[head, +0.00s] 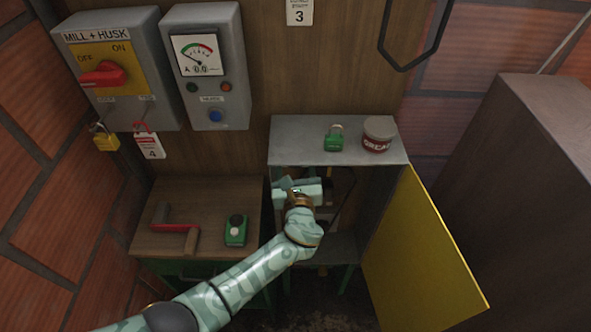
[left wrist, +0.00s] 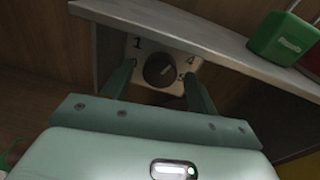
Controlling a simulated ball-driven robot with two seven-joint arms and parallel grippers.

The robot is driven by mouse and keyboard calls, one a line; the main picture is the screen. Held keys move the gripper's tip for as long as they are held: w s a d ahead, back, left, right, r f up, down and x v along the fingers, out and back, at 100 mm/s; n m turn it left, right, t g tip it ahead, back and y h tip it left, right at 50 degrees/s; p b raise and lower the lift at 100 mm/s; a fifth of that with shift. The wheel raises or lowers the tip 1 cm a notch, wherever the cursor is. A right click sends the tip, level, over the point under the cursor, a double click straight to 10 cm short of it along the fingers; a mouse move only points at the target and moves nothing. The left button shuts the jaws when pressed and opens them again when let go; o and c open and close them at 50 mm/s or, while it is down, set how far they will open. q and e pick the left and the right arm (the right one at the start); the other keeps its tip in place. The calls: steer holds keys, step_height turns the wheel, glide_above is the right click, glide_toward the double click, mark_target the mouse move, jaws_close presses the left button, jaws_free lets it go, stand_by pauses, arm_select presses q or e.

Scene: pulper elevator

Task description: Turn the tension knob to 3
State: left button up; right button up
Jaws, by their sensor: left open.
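The tension knob (left wrist: 158,71) is a dark round knob on a pale dial plate (left wrist: 140,47), under the grey shelf in the left wrist view. A 1 shows at the plate's upper left and a 4 at its upper right; another mark at the lower right is partly covered. A pale mark shows on the knob, but I cannot tell which number it points to. My left gripper (head: 290,188) is open, reaching into the grey cabinet. Its fingers appear on either side of the knob; I cannot tell whether they touch it. In the head view the gripper hides the knob. My right gripper is not in view.
The grey cabinet (head: 290,154) carries a green padlock (head: 333,141) and a grease tin (head: 378,134) on top. Its yellow door (head: 420,262) stands open at the right. A wooden bench (head: 170,245) at the left holds a red-handled crank (head: 176,228) and a green device (head: 236,230).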

arm_select(q)
steer(key=s+r, duration=0.1)
steer(key=s, duration=1.5)
steer(key=shift+s+d, duration=0.15)
steer(key=shift+d, duration=0.3)
steer(key=s+a+f+n+g+h+b, duration=0.1)
steer(key=s+a+f+n+g, duration=0.3)
steer(key=f, duration=0.6)
steer(key=s+f+n+g+h+b, duration=0.1)
steer(key=f+n+g, duration=0.2)
steer(key=f+n, duration=0.55)
steer(key=s+a+f+n+g+h+b, duration=0.1)
steer(key=s+a+f+n+g, duration=0.15)
steer(key=f, duration=1.05)
steer(key=s+a+f+n+g+b, duration=0.2)
steer(key=s+a+f+n, duration=0.3)
steer(key=s, duration=0.4)
steer(key=s+a+f+n+g+y+b, duration=0.1)
steer(key=s+a+f+n+b, duration=0.3)
steer(key=s+a+f, duration=0.4)
steer(key=s+a+f+n+g+y+b, duration=0.1)
steer(key=s+a+f+n+g+b, duration=0.2)
steer(key=s+a+f+n, duration=0.3)
steer(key=s+a+f+g, duration=0.1)
steer(key=s+f, duration=0.2)
steer(key=s, duration=0.2)
steer(key=shift+s+n, duration=0.15)
steer(key=shift+n, duration=0.25)
